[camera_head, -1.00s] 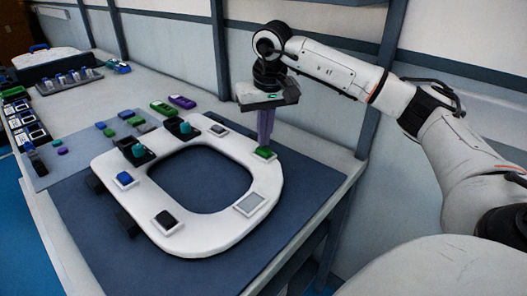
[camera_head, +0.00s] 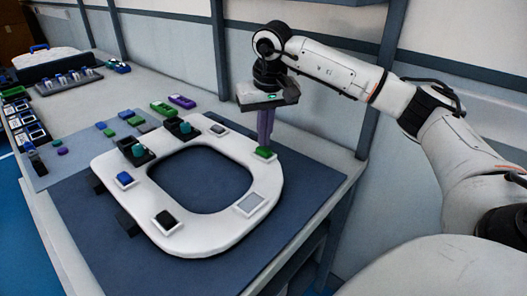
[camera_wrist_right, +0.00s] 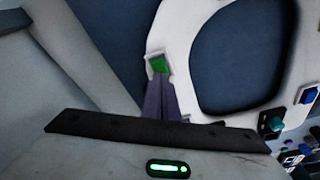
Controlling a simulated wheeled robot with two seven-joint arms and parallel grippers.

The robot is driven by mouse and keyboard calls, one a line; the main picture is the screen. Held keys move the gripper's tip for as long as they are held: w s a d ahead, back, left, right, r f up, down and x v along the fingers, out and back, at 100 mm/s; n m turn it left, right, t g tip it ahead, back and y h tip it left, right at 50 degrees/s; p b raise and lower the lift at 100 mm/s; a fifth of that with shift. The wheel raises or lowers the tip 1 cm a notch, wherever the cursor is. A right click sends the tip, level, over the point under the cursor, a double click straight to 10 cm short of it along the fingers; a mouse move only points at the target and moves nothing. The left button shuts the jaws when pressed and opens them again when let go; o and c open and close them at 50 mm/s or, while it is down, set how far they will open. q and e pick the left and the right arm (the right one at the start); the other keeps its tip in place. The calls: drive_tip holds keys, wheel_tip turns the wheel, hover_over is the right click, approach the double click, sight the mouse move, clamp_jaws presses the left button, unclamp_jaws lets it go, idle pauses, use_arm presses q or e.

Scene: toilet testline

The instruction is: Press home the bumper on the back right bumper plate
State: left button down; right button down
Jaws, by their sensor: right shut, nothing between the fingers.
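A white toilet seat (camera_head: 206,244) lies on a dark blue mat, with bumper plates around its ring. A green bumper (camera_head: 264,153) sits on the plate at the ring's right side; it also shows in the right wrist view (camera_wrist_right: 159,65). My right gripper (camera_head: 265,145) points down with its purple fingers together at the green bumper. In the right wrist view the fingertips (camera_wrist_right: 158,80) overlap the bumper's near edge. I cannot tell whether they touch it or whether it is fully seated. My left gripper is not in view.
Other plates hold a grey bumper (camera_head: 218,130), a blue one (camera_head: 124,179) and a black one (camera_head: 166,219); another plate (camera_head: 249,204) shows a pale grey face. Teal-topped hinge parts (camera_head: 138,151) stand on the seat's left side. A wall runs behind the bench.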

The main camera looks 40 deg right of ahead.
sight(264, 150)
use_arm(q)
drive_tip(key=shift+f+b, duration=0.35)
use_arm(e)
drive_tip(key=shift+f, duration=0.85)
idle(0.7)
